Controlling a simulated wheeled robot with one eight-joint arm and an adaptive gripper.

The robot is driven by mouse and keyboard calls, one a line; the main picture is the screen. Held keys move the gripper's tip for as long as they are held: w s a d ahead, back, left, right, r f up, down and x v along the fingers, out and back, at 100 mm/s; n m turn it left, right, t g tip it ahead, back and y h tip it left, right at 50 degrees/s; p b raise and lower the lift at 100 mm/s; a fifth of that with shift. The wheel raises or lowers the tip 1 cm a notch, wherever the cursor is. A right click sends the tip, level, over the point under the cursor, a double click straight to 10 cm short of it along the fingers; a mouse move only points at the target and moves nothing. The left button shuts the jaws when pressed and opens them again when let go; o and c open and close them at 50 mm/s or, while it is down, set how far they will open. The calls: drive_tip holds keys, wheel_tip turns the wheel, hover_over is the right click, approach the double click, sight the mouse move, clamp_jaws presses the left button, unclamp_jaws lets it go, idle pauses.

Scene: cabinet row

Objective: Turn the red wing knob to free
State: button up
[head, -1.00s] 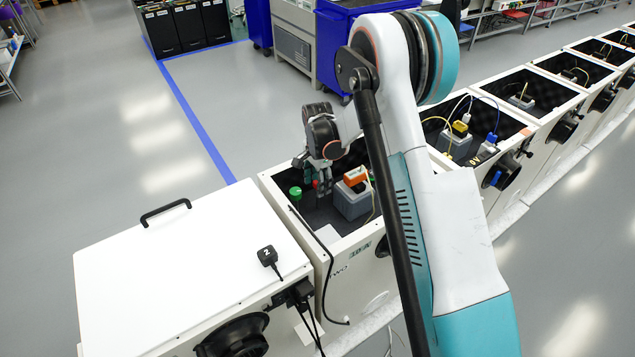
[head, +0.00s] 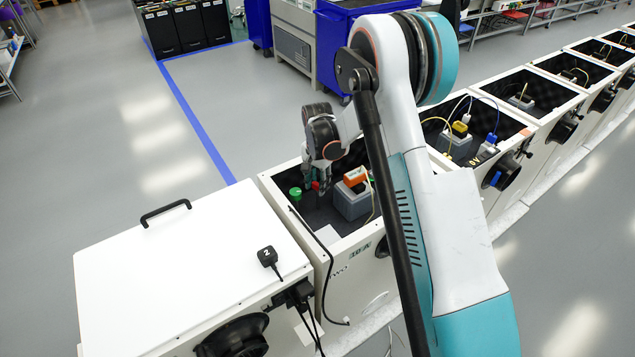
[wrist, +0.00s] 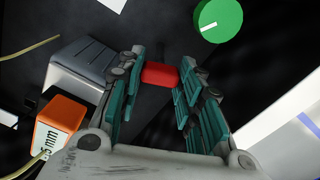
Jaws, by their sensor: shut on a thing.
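The red wing knob (wrist: 160,75) shows in the wrist view between my fingertips, with its upper face visible. In the head view a small piece of the red knob (head: 315,186) shows beside my fingers. My gripper (wrist: 158,80) points down into the open cabinet and is shut on the knob, one finger against each side. In the head view my gripper (head: 316,188) is inside the cabinet (head: 337,257). The knob's base and any markings around it are hidden by my fingers.
A green round knob (wrist: 218,20) with a white line stands close by, also seen in the head view (head: 295,193). A grey box (head: 352,203) with an orange block (head: 355,176) and cable stands to the right. A white lid (head: 185,265) covers the neighbouring cabinet.

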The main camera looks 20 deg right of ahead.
drive_tip(key=n, duration=1.3)
drive_tip(key=shift+n, duration=0.3)
idle(0.4)
drive_tip(key=o, duration=1.1)
drive_tip(key=shift+c, duration=0.2)
wheel_tip(320, 180, up, 12)
